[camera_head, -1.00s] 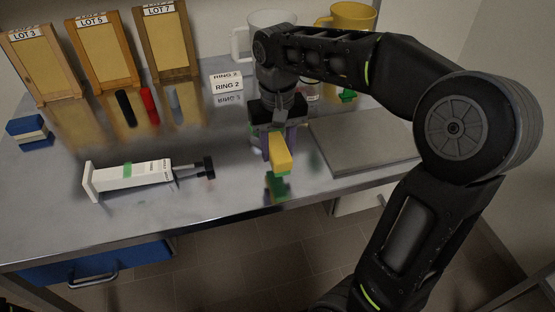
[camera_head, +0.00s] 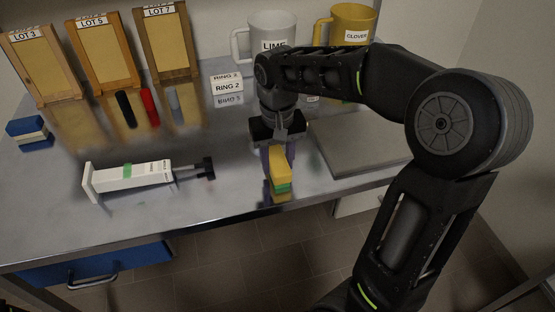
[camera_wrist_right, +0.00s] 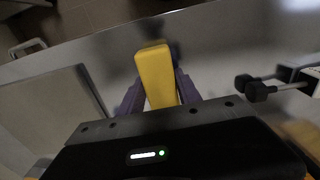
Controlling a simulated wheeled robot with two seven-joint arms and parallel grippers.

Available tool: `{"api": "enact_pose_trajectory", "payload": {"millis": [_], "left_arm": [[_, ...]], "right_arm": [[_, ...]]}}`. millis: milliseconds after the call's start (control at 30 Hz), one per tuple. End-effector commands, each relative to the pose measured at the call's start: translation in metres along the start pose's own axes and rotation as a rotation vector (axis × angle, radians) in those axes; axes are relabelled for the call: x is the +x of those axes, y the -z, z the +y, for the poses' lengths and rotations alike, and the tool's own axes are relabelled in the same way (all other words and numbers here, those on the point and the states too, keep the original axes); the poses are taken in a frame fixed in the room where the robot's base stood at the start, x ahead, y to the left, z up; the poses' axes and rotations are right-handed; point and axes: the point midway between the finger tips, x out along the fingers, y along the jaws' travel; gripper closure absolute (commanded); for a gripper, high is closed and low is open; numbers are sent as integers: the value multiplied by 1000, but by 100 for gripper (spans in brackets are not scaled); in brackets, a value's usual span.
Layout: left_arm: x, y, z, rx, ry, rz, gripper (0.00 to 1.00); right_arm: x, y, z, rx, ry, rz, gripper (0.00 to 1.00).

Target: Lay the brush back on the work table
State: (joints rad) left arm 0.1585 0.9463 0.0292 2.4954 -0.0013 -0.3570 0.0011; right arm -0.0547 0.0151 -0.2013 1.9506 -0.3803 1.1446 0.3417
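The brush (camera_head: 279,164) has a yellow handle and a green lower part. It is between the purple fingers of my right gripper (camera_head: 274,155), which is shut on it. The brush is over the front part of the steel work table (camera_head: 235,185), with its green end low, at or just above the surface; I cannot tell whether it touches. In the right wrist view the yellow handle (camera_wrist_right: 157,76) sits between the two fingers (camera_wrist_right: 160,92), and its green part is hidden. My left gripper is not in view.
A white syringe-like tool (camera_head: 135,175) with a black plunger lies left of the brush. A grey slab (camera_head: 350,145) lies to the right. A grey mug (camera_head: 271,30), a yellow mug (camera_head: 352,22) and wooden lot boards (camera_head: 102,52) stand behind. The table's front edge is close.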

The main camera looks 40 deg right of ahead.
Motion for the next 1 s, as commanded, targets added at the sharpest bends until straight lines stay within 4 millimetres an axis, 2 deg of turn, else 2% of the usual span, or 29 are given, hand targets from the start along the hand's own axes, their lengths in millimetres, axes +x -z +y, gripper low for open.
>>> {"api": "enact_pose_trajectory", "payload": {"millis": [33,233,633,767,1000], "left_arm": [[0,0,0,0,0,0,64],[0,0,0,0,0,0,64],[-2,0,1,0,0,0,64],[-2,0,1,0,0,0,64],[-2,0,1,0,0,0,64]], "right_arm": [[0,0,0,0,0,0,55],[0,0,0,0,0,-1,39],[-7,0,0,0,0,2,39],[-22,1,0,0,1,3,39],[-72,1,-1,-1,2,4,39]]}}
